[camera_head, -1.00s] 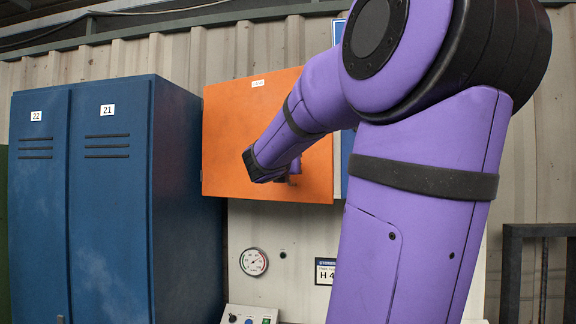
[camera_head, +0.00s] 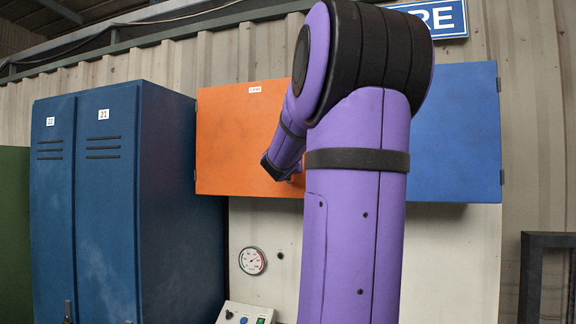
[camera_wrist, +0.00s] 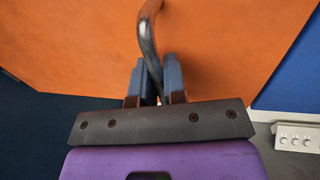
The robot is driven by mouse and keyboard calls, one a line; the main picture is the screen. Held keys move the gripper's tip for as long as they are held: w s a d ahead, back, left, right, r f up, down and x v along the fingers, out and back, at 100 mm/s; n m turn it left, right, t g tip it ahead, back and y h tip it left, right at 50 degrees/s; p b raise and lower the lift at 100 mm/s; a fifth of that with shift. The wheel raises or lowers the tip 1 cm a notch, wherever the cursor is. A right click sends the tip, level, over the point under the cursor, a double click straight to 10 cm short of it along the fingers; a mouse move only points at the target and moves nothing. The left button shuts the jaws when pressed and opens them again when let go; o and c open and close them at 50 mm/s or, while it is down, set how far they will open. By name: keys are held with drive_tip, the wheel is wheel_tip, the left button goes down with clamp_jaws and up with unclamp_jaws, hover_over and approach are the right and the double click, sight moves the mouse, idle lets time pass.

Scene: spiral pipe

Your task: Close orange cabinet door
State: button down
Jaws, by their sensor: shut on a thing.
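The orange cabinet door (camera_head: 238,142) is on the wall cabinet, left of the blue door, and its lower right part is hidden behind my arm in the head view. It fills much of the wrist view (camera_wrist: 225,50). A curved metal handle (camera_wrist: 148,38) stands out from the orange door. My gripper (camera_wrist: 156,78) is shut on this handle, with one blue-grey finger on each side of it. In the head view the fingers are hidden by my arm. The orange door looks nearly flush with the blue door, but I cannot tell if a gap is left.
A blue cabinet door (camera_head: 455,135) is to the right. Tall blue lockers (camera_head: 105,200) stand close on the left. Below the cabinet are a pressure gauge (camera_head: 252,261) and a control box (camera_head: 243,314). A dark metal frame (camera_head: 547,245) stands at the lower right.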

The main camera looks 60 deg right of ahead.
drive_tip(key=shift+s+d+r, duration=0.1)
drive_tip(key=shift+r, duration=0.05)
drive_tip(key=c, duration=1.2)
unclamp_jaws()
drive_tip(key=shift+d, duration=0.2)
drive_tip(key=shift+a, duration=0.1)
drive_tip(key=v, duration=1)
drive_tip(key=shift+a, duration=0.35)
